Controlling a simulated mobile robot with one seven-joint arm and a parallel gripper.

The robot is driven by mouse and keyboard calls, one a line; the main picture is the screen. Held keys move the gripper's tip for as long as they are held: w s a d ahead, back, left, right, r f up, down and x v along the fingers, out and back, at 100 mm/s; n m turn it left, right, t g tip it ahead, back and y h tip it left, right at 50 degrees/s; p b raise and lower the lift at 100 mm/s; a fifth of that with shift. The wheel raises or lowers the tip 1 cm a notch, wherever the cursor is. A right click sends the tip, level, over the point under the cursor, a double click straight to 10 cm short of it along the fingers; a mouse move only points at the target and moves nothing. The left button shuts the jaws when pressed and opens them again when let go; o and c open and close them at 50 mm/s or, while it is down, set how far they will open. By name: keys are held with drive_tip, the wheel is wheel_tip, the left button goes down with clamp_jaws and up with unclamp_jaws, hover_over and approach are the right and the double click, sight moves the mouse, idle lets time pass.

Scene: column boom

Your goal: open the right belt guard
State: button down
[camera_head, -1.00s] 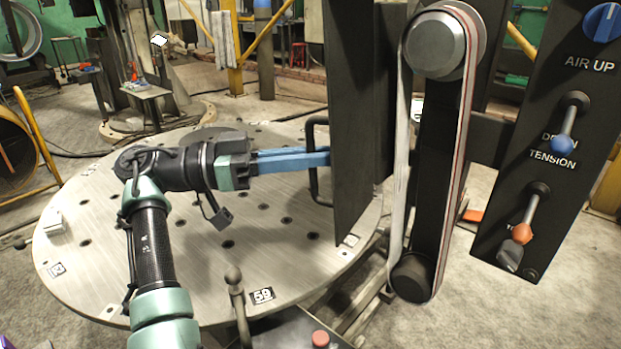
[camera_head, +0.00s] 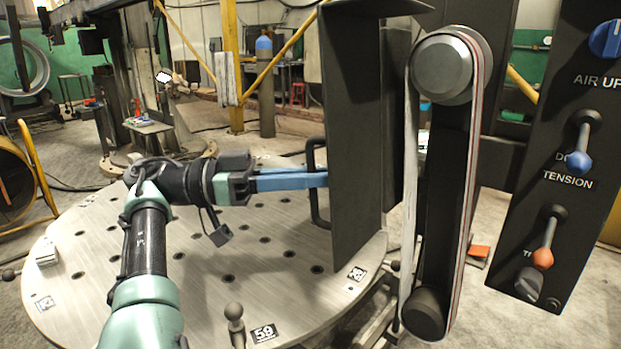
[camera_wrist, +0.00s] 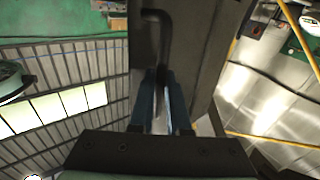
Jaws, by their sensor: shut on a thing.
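The belt guard (camera_head: 352,150) is a dark upright panel with a top flange, standing to the left of the belt and turned away from it. Its black bar handle (camera_head: 311,160) is on the panel's left side. My gripper (camera_head: 322,180) is shut on this handle with its blue fingers, coming from the left. The wrist view shows the handle (camera_wrist: 158,35) running down between the fingers, beside the dark panel (camera_wrist: 205,45). The belt (camera_head: 472,150) is exposed, running between a grey upper pulley (camera_head: 442,68) and a black lower pulley (camera_head: 424,312).
A control panel (camera_head: 560,215) with a blue knob and blue and orange levers stands right of the belt. A round metal table (camera_head: 200,285) with holes lies under my arm. A ball-topped post (camera_head: 235,315) rises near its front edge. The floor beyond is partly clear.

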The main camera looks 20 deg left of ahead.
drive_tip(key=shift+r, duration=0.1)
drive_tip(key=c, duration=0.9)
unclamp_jaws()
drive_tip(key=shift+w+d, duration=0.1)
